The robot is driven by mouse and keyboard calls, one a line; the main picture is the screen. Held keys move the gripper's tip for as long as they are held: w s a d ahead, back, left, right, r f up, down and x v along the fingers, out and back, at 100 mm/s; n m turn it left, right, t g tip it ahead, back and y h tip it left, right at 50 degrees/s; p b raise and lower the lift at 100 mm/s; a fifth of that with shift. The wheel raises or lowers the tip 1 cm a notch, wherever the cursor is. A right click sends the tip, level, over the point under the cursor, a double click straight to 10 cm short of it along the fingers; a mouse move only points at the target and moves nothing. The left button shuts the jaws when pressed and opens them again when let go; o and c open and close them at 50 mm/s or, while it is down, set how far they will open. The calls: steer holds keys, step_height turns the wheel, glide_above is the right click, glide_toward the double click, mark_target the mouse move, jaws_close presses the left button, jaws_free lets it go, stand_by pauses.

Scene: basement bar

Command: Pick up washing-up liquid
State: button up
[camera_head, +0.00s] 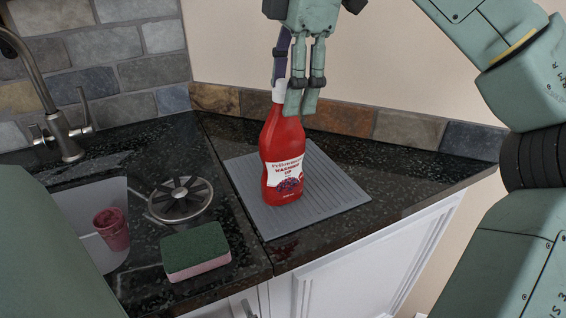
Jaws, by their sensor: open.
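A red bottle of washing-up liquid (281,148) with a white and dark label stands upright on a grey ribbed mat (334,188) on the counter. Its neck and cap are white. My gripper (294,108) comes down from above at the bottle's top. Its jaws are open, with the green fingers beside and partly in front of the white neck. A dark finger part shows behind the cap. I cannot tell whether any finger touches the bottle.
A green and pink sponge (195,251) lies at the counter's front left. A sink (88,206) holds a red cup (112,229), with a round metal strainer (180,199) beside it. A tap (62,137) stands at the back left. A stone-tiled wall (345,117) borders the counter behind the bottle.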

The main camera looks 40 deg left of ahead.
mark_target(282, 115)
steer(key=f, duration=0.3)
steer(key=a+f, duration=0.1)
steer(key=f, duration=0.1)
steer(key=shift+s+f+b, duration=0.15)
steer(key=shift+s+b, duration=0.15)
steer(key=shift+b, duration=0.05)
steer(key=shift+d, duration=0.1)
jaws_close()
stand_by(0.3)
stand_by(0.3)
